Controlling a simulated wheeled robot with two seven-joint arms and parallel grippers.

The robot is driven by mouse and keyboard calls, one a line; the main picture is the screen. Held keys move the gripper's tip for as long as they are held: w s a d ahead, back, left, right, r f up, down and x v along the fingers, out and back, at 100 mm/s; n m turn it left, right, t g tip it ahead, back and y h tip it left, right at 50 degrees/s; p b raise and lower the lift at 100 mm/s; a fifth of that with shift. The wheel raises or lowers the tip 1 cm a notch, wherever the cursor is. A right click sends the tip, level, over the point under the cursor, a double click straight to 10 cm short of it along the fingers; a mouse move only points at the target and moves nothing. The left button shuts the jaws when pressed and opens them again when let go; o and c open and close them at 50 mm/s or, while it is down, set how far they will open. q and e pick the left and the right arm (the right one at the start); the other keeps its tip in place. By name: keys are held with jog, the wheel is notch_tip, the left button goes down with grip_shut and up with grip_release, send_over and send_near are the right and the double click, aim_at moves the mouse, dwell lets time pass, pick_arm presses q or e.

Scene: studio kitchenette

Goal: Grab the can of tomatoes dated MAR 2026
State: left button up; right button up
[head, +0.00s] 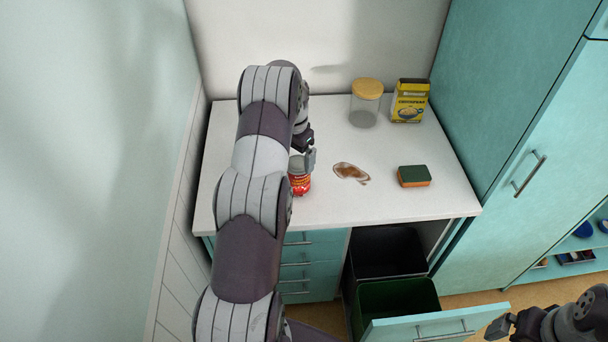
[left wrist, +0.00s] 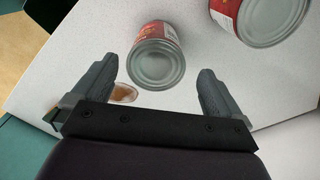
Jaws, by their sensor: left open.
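A red can with a bare metal end (left wrist: 155,64) is in the middle of the left wrist view, between and just beyond my left gripper's fingertips (left wrist: 159,68). A second, similar red can (left wrist: 262,18) is at that view's top right, partly cut off. In the head view, one red can (head: 300,184) shows on the counter beside my left gripper (head: 308,158); my left arm hides the area to its left. My left gripper is open and holds nothing. No date is readable on either can. My right gripper (head: 499,326) is at the bottom right, away from the counter.
On the white counter (head: 400,200) are a brown spill (head: 351,172), a green and orange sponge (head: 413,177), a jar with a wooden lid (head: 365,105) and a yellow box (head: 410,101). Below, a drawer with bins (head: 398,300) stands open.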

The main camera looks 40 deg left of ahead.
aim_at(298, 171)
pick_arm(q)
jog(key=f+p, duration=0.1)
jog(key=f, duration=0.1)
jog(key=f+p, duration=0.1)
jog(key=f, duration=0.1)
jog(key=f+p, duration=0.1)
jog(key=f, duration=0.2)
jog(key=shift+w+d+p, duration=0.25)
jog(key=shift+w+p, duration=0.05)
jog(key=shift+p, duration=0.1)
jog(key=shift+a+f, duration=0.1)
jog(key=shift+f, duration=0.1)
jog(key=c, duration=1.2)
jog(key=shift+w+r, duration=0.1)
jog(key=shift+c, duration=0.6)
